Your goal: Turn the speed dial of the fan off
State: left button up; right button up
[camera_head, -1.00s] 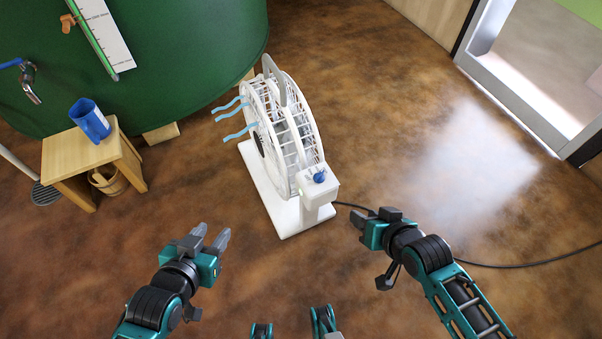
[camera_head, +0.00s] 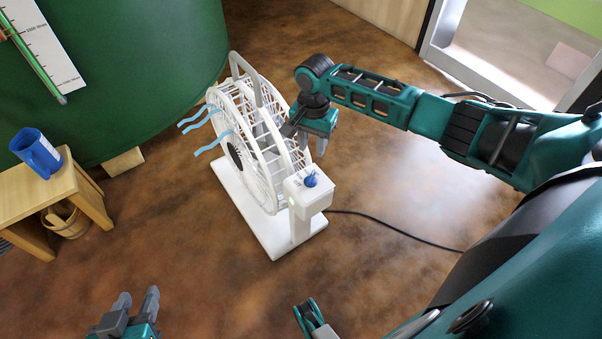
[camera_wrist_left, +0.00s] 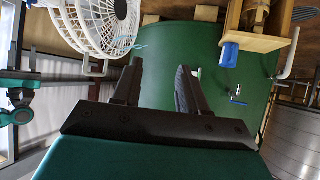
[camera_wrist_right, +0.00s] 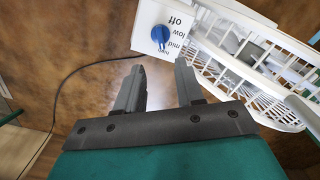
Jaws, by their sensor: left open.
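The white fan (camera_head: 262,140) stands on a white base on the floor. Its blue speed dial (camera_head: 311,181) sits on top of a white box at its near end. In the right wrist view the dial (camera_wrist_right: 160,35) is beside the words off, low, mid and high, and its pointer seems to be at high. Blue streamers (camera_head: 207,125) stretch out from the fan. My right gripper (camera_head: 306,140) is open and empty, above and beyond the dial, not touching it. My left gripper (camera_head: 137,298) is open and empty, low at the left, away from the fan.
A black cable (camera_head: 385,224) runs from the fan over the floor to the right. A big green tank (camera_head: 130,80) stands behind the fan. The floor before the fan is clear.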

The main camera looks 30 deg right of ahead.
jog(key=b, duration=0.3)
send_over(311, 177)
notch_tip(311, 177, down, 8)
jog(key=shift+r, duration=0.25)
notch_tip(311, 177, down, 4)
jog(key=shift+r+b, duration=0.2)
jog(key=shift+b, duration=0.75)
jog(key=shift+f, duration=0.45)
jog(key=shift+c, duration=0.5)
grip_shut()
